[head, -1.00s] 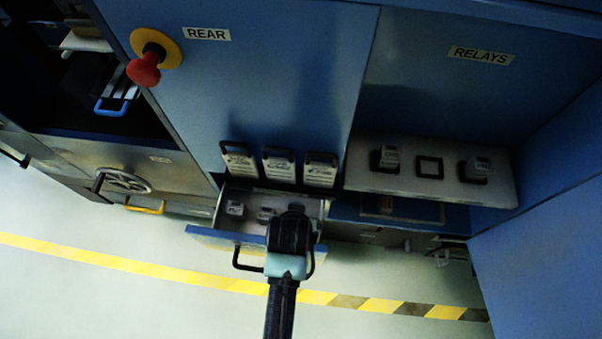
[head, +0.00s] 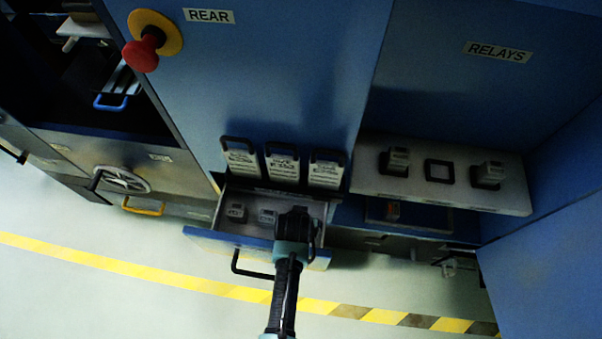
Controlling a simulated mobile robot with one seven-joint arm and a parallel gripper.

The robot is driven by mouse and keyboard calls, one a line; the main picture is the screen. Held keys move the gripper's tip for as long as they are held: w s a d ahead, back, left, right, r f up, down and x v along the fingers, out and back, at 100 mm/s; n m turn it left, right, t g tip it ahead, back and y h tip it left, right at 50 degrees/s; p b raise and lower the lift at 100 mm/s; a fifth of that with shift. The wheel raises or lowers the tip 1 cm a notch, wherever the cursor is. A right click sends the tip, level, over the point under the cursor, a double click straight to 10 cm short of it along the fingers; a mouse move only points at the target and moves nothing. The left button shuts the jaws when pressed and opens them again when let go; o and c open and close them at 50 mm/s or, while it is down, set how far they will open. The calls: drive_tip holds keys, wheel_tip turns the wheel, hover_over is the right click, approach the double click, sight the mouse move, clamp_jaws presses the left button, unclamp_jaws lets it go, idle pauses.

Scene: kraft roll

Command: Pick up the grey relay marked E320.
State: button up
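An open drawer (head: 228,238) with a blue front holds small grey relays. One grey relay (head: 236,211) sits at the left of the drawer, and a second grey relay (head: 268,216) sits to its right. Their markings are too small to read. My gripper (head: 294,222) is over the right part of the drawer and hides what lies beneath it. Its fingers point away from the camera, so I cannot see whether they are open or shut.
Several tags with black handles (head: 282,165) stand behind the drawer. A shelf (head: 410,189) under the RELAYS label holds two relays (head: 396,161) (head: 489,174) with an empty black socket (head: 439,171) between them. A red stop button (head: 141,54) is at upper left. The floor in front is clear.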

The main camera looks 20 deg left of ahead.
clamp_jaws()
idle(0.5)
drive_tip(key=shift+r, duration=0.1)
